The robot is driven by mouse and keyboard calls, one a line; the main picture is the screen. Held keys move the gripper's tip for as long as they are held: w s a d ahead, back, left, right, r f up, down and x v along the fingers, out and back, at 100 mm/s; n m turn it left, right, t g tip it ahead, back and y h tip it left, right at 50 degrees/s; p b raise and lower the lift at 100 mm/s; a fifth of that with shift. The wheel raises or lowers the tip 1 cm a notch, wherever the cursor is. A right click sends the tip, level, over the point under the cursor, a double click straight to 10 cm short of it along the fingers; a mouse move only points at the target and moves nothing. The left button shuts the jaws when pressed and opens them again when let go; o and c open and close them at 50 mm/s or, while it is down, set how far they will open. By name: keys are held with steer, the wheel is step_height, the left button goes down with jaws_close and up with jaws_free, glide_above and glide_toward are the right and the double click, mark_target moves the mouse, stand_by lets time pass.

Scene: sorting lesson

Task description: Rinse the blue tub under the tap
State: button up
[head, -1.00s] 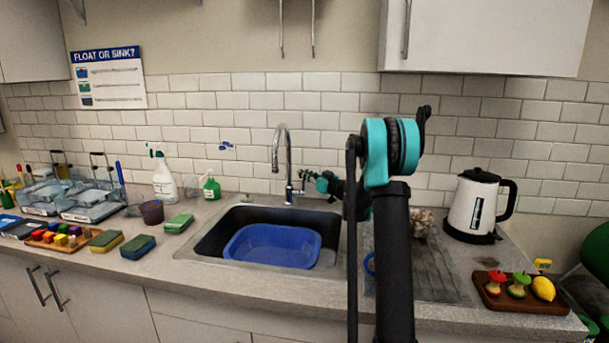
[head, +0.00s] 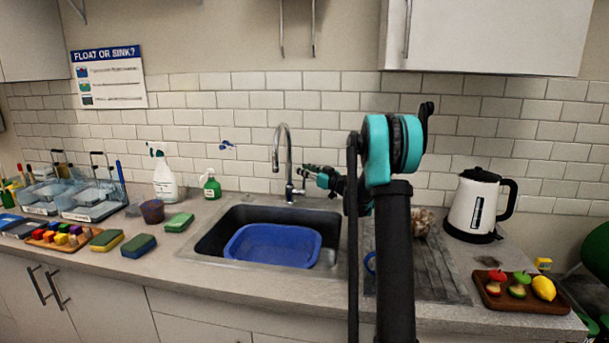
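The blue tub (head: 272,246) sits in the dark sink basin (head: 213,238), upright, and looks empty. The chrome tap (head: 283,134) stands behind the basin, its spout arching over it. No water stream shows from the spout. My gripper (head: 304,170) is just right of the tap's stem, close to the tap's lever area, above the back rim of the sink. It is small and dark in the head view; I cannot tell whether its fingers are open or whether they touch the tap.
Sponges (head: 138,246), a green spray bottle (head: 211,186) and a white spray bottle (head: 164,178) stand left of the sink. A kettle (head: 474,206) and a wooden board (head: 492,298) with fruit are at the right. My arm hides part of the drainboard (head: 437,271).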

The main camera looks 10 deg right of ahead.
step_height(320, 180, up, 8)
steer(key=shift+r, duration=0.2)
steer(key=shift+s, duration=0.15)
